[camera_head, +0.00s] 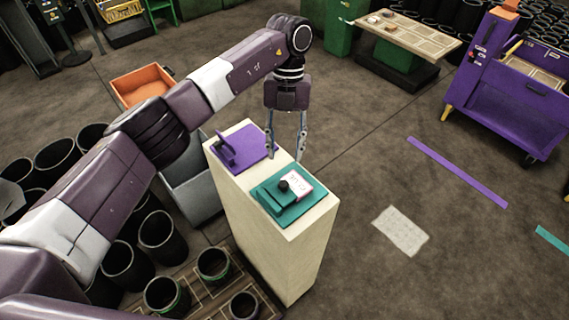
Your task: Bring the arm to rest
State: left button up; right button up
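My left arm (190,105) reaches in from the left, out over a cream pedestal (285,258). My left gripper (285,146) hangs fingers down above the pedestal top. Its two fingers are apart and nothing shows between them. A teal plate (268,203) with a black knob and a white label sits on the near part of the top. A purple plate (257,151) with an upright purple piece sits on the far part, partly behind the gripper. I cannot tell whether the fingertips touch the top. My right gripper does not show.
Several black sleeves (158,237) stand at the lower left. An orange bin (141,84) and a grey bin (198,199) stand behind the arm. A purple cart (507,100) and a workbench (412,36) stand at the upper right.

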pick_arm(q)
jog(key=shift+v, duration=0.8)
